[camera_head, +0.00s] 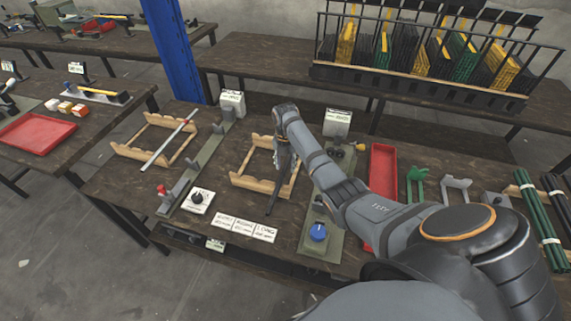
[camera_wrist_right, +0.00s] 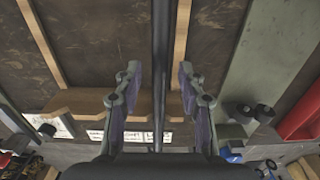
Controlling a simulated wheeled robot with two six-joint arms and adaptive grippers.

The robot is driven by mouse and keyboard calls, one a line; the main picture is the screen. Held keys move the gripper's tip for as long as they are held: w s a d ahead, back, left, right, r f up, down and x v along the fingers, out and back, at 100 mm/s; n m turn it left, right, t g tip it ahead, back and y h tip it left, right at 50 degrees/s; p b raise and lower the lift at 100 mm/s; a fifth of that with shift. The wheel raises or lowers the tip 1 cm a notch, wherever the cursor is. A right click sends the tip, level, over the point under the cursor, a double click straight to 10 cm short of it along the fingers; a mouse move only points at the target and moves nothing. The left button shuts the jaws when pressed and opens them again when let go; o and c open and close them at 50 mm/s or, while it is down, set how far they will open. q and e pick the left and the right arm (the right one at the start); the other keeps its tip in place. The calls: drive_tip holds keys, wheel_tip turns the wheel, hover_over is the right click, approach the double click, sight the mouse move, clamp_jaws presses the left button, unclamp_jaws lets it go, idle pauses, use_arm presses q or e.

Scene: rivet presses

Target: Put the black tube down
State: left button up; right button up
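The black tube (camera_head: 273,205) shows as a dark rod beneath my right gripper (camera_head: 282,158), at the right part of a wooden rack (camera_head: 243,181). Its upper part is hidden by the gripper and arm. In the right wrist view the tube (camera_wrist_right: 160,35) runs straight between the two fingers of my right gripper (camera_wrist_right: 159,75). The fingers are apart, with a gap on each side of the tube. The tube passes over the rack's wooden crossbar (camera_wrist_right: 85,103); whether it rests on it I cannot tell. My left gripper is not in view.
A second wooden rack (camera_head: 130,153) on the left holds a silver tube (camera_head: 168,142). Green press beds stand beside the racks, one with a blue knob (camera_head: 318,232). A red tray (camera_head: 383,165) and green tubes (camera_head: 538,225) lie to the right.

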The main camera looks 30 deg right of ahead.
sight(285, 166)
drive_tip(key=shift+r, duration=0.1)
wheel_tip(285, 166, up, 12)
drive_tip(key=b, duration=0.1)
idle(0.6)
